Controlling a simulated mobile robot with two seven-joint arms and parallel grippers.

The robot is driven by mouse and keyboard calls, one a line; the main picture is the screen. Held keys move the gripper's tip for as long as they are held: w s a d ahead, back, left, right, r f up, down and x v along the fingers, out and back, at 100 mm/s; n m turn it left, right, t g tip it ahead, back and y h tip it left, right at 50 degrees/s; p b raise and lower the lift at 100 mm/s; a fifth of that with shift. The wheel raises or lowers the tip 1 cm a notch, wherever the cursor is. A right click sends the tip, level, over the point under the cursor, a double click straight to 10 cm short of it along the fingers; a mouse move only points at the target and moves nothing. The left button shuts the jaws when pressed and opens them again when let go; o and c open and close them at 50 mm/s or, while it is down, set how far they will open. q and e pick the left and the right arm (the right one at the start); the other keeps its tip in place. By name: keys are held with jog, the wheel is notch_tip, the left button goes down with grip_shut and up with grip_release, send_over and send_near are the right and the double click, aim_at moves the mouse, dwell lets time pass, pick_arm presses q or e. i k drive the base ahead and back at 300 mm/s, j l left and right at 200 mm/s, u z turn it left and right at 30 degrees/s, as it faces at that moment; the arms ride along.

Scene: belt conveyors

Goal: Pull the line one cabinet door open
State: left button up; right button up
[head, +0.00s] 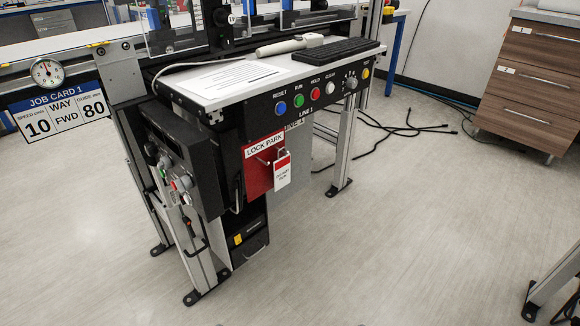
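A light grey panel (299,165) hangs under the line one console (309,94); a label at its top edge (294,126) is partly hidden and seems to end in "NE 1". It may be the cabinet, but I cannot make out a door edge or handle on it. A red LOCK PARK board (256,176) covers its left side, with a padlock and a red-and-white tag (282,171) hanging on it. A black box (180,165) with knobs and a red button stands left of the board. Neither of my grippers is in view.
A keyboard (331,52), a handheld scanner (285,46) and a printed sheet (235,77) lie on the console top. Metal legs (343,150) stand on the floor. Cables (395,130) lie behind at the right. A wooden drawer unit (530,75) stands back right. The front floor is mostly clear.

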aim_at(298, 134)
jog(key=i+l+u, duration=0.1)
jog(key=i+l, duration=0.3)
jog(key=i+l+u, duration=0.1)
jog(key=i+l, duration=0.3)
jog(key=i+l+u, duration=0.15)
jog(key=i+l, duration=0.25)
jog(key=l, duration=0.2)
jog(key=i+l+u, duration=0.1)
jog(key=i+l, duration=0.25)
jog(key=l, duration=0.2)
